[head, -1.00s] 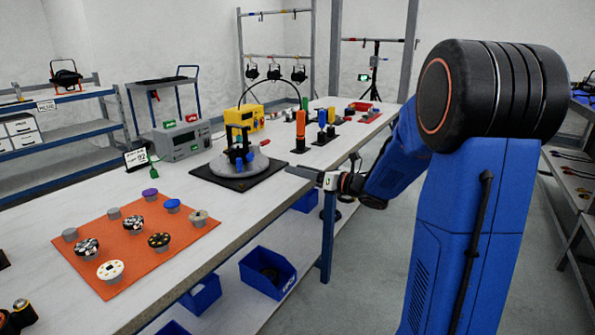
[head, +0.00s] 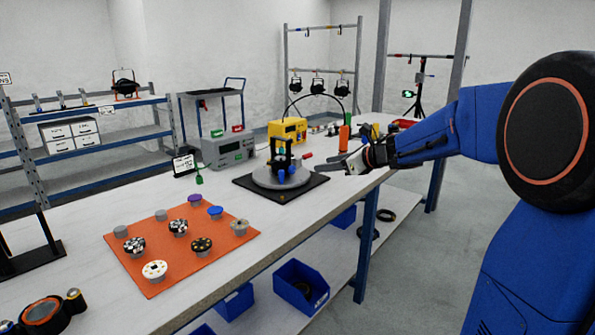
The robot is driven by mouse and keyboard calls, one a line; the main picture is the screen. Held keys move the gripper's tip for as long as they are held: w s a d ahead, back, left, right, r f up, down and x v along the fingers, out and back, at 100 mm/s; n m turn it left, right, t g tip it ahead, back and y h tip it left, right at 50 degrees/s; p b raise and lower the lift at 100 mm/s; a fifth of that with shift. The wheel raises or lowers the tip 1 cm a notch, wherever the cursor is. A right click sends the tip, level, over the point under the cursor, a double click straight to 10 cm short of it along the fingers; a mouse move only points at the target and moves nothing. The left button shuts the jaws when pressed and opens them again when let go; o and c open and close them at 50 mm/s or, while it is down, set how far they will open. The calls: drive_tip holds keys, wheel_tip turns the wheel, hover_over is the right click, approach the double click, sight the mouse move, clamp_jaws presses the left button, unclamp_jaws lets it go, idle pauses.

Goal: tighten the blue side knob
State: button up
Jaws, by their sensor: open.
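A small black fixture with blue parts stands on a round grey turntable (head: 262,181), which sits on a black base plate (head: 302,194) on the bench. A blue knob-like part (head: 283,172) shows low on the fixture's near side; its exact shape is too small to tell. A small red piece (head: 307,155) shows at the right of the fixture. My gripper (head: 326,166) is to the right of the turntable, apart from the fixture. It is open and empty, its fingers pointing left toward the turntable. My arm reaches in from the right.
An orange mat (head: 165,225) with several round knobs, one with a blue top (head: 215,211), lies nearer on the bench. A grey box (head: 228,150) and a yellow box (head: 288,130) stand behind the turntable. An orange cylinder (head: 344,134) stands behind my gripper.

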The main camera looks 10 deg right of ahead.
sight(294, 170)
drive_tip(key=x, duration=1.5)
drive_tip(key=shift+f, duration=0.1)
drive_tip(key=shift+c, duration=0.6)
drive_tip(key=c, duration=1)
